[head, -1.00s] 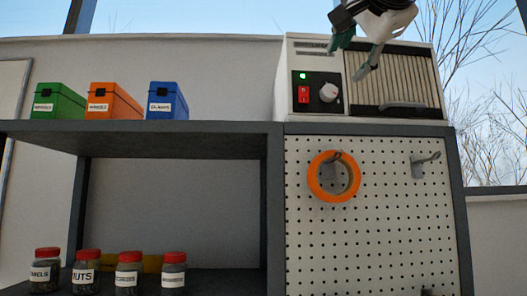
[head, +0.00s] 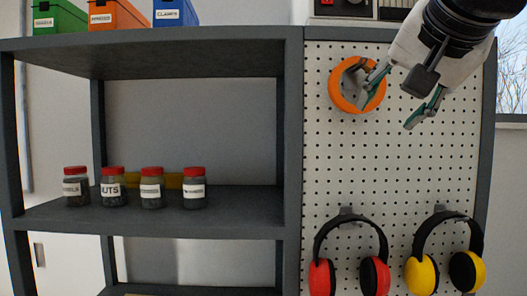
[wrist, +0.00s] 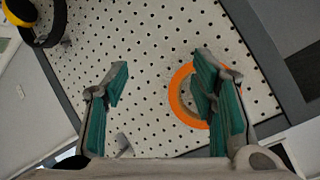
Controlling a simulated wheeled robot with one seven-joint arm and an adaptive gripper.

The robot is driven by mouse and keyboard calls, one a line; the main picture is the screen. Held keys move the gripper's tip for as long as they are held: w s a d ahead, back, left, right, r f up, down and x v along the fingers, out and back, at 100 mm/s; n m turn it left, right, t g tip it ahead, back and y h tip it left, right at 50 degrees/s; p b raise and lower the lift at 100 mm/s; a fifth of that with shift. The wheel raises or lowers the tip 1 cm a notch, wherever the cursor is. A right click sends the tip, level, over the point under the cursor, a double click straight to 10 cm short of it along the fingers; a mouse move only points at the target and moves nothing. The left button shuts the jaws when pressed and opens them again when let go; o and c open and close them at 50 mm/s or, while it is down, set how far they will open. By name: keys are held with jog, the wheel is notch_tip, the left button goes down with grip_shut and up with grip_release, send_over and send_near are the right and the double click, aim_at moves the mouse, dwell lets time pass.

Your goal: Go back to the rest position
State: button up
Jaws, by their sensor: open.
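My gripper (head: 392,100) is open and empty, in front of the pegboard at the upper right of the head view. It also shows in the wrist view (wrist: 162,72), its green-padded fingers spread apart. An orange tape roll (head: 337,94) hangs on a hook of the pegboard. In the head view one fingertip overlaps its right side; I cannot tell whether they touch. In the wrist view the tape roll (wrist: 178,98) lies partly hidden behind the right finger.
The white pegboard (head: 400,180) also holds red earmuffs (head: 320,277) and yellow earmuffs (head: 419,276). Left of it, a grey shelf (head: 250,205) carries several red-lidded jars (head: 152,188). Green, orange and blue boxes (head: 175,13) and a white machine (head: 340,8) stand on top.

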jog(key=s+f+n+g, duration=0.2)
jog(key=s+f, duration=0.2)
jog(key=f, duration=0.7)
jog(key=s+f+n+g+b, duration=0.1)
jog(key=s+f+n+g, duration=0.1)
jog(key=f, duration=0.9)
jog(key=s+f+n+g, duration=0.2)
jog(key=s+f, duration=0.4)
jog(key=f, duration=0.5)
jog(key=shift+s+n+g, duration=0.25)
jog(key=shift+n+g, duration=0.05)
jog(key=shift+n, duration=0.5)
